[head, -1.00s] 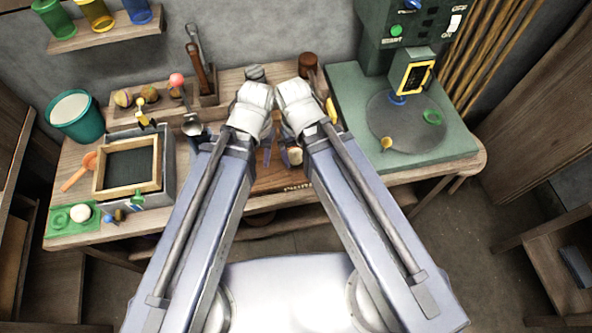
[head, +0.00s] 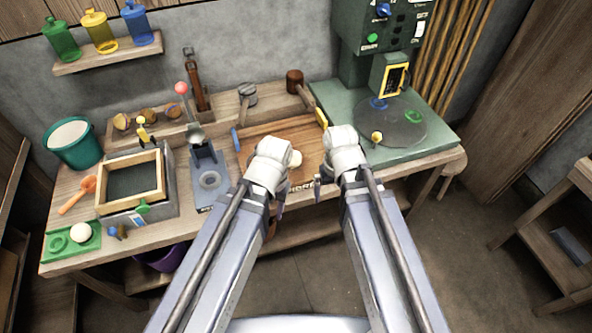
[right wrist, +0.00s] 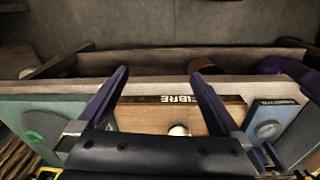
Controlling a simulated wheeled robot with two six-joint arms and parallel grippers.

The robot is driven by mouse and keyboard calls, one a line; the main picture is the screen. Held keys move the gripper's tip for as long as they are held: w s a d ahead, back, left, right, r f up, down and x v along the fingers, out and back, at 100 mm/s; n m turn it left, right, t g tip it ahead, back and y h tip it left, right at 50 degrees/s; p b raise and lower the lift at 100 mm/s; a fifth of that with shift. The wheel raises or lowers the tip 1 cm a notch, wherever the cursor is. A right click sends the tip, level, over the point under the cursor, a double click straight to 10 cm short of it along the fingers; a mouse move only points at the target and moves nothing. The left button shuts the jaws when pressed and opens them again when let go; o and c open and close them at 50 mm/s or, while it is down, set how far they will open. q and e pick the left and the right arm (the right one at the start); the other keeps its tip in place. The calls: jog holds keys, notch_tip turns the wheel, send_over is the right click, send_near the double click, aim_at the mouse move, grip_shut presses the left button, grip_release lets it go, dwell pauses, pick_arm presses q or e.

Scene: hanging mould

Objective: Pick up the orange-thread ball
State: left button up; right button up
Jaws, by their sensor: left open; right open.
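Several small brownish thread balls sit in a row on the wooden rack at the back left of the bench: a left ball (head: 122,121), a middle ball (head: 148,115) and a right ball (head: 173,111). They are too small here to tell which has the orange thread. My left gripper (head: 281,196) is at the front of the wooden board, well to the right of the balls; its fingers are partly hidden by its wrist. My right gripper (head: 323,187) is beside it, farther right. In the right wrist view its two fingers (right wrist: 161,88) are spread, with nothing between them.
A lever press (head: 210,178) stands between the balls and my left gripper. A framed box (head: 160,190), teal bucket (head: 72,143) and orange scoop (head: 78,195) are at left. A green machine (head: 440,140) stands right. A pale knob (head: 295,158) is on the board (head: 250,150).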

jog(key=w+f+t+b, duration=0.2)
jog(key=w+f+b, duration=0.15)
jog(key=w, duration=0.35)
jog(key=r+n+t, duration=0.1)
jog(key=n+t, duration=0.2)
jog(key=n, duration=0.1)
send_over(293, 156)
jog(key=s, duration=0.3)
jog(key=shift+y, duration=0.4)
jog(key=b+x, duration=0.7)
jog(key=shift+w+f, duration=0.1)
jog(key=shift+f, duration=0.25)
jog(key=shift+r, duration=0.1)
jog(key=c, duration=1.3)
jog(key=shift+c, duration=0.2)
